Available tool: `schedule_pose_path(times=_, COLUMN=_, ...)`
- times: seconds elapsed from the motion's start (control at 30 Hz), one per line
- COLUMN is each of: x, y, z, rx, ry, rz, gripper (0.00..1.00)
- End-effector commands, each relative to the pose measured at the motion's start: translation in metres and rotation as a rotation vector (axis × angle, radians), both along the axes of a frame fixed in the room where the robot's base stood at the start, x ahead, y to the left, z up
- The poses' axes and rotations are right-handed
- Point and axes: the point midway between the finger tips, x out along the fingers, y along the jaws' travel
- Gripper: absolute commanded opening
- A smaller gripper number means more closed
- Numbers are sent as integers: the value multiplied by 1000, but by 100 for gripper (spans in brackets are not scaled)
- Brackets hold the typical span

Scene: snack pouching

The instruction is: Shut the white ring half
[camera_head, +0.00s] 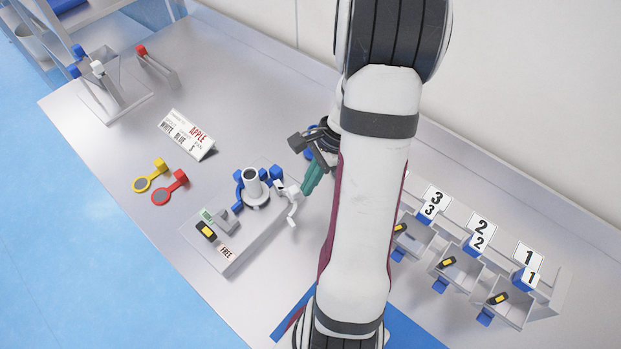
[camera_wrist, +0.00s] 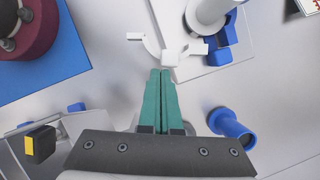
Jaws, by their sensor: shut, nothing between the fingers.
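The white ring half (camera_head: 292,203) is a curved white piece at the right end of the grey fixture plate (camera_head: 215,243). It is swung out, apart from the white tube (camera_head: 255,186). The blue ring half (camera_head: 240,190) lies along the tube's left side. In the wrist view the white ring half (camera_wrist: 170,57) is just beyond my fingertips, with the tube (camera_wrist: 207,14) at upper right and blue parts (camera_wrist: 220,52) beside it. My gripper (camera_head: 305,188) has teal fingers pressed together, empty. The fingertips (camera_wrist: 161,72) are close to the white piece; contact is unclear.
Yellow (camera_head: 150,178) and red (camera_head: 170,189) ring-shaped tags lie left of the plate, near a sign (camera_head: 187,135). Numbered bins (camera_head: 460,270) stand at right. A blue hollow cylinder (camera_wrist: 231,125) stands right of my fingers in the wrist view. The table's front left is clear.

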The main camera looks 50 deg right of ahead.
Motion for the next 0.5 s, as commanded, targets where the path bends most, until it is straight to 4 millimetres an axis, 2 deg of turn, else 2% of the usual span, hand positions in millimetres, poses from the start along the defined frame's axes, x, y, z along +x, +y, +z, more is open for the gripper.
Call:
schedule_pose_path(times=0.27, x=-1, y=5, z=0, rx=0, ry=1, rz=-57, gripper=0)
schedule_pose_path(times=0.5, x=-3, y=15, z=0, rx=0, ry=0, rz=-183, gripper=0)
